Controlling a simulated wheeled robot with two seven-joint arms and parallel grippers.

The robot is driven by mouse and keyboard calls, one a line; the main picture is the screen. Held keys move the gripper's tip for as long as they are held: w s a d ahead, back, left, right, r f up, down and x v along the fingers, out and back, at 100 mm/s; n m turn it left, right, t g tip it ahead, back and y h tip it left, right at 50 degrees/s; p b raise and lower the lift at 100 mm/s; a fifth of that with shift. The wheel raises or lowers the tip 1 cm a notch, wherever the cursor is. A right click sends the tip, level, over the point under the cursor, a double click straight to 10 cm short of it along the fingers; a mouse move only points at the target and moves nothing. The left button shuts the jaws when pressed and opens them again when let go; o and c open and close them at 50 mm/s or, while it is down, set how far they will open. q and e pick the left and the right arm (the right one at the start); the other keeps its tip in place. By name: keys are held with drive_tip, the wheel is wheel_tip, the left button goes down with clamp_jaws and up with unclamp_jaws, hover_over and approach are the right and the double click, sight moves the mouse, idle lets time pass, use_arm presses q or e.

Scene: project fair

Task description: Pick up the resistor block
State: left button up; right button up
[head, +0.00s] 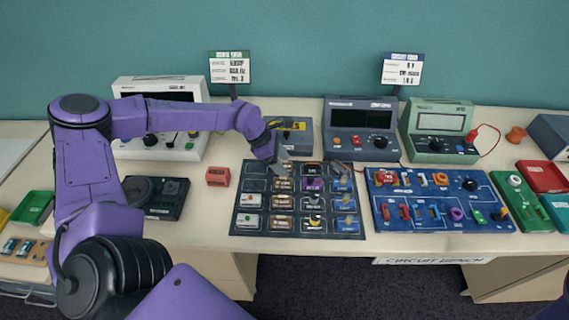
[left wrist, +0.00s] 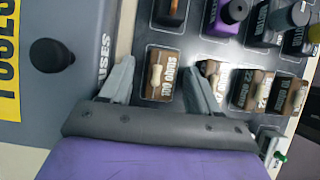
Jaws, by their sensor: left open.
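Several brown resistor blocks stand in one column of the dark parts tray (head: 236,228). The 100 ohms block (left wrist: 161,74), brown with a pale resistor on top, is the rearmost of them and sits in its slot. My left gripper (head: 281,167) is over the rear of that column and partly hides this block in the head view. In the left wrist view, my left gripper (left wrist: 157,66) is open, with one finger on each side of the 100 ohms block. I cannot tell whether the fingers touch it. My right gripper is not in view.
More resistor blocks, labelled 22 ohms (left wrist: 255,90) and 10 ohms (left wrist: 290,97), sit close by. A grey fuses box (head: 292,130) stands just behind the tray. A blue circuit board (head: 400,221) lies to the right, a red block (head: 218,176) to the left.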

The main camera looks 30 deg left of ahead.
use_arm(q)
drive_tip(key=shift+s+r, duration=0.1)
drive_tip(key=shift+s, duration=0.05)
drive_tip(key=c, duration=1.1)
drive_tip(key=shift+c, duration=0.2)
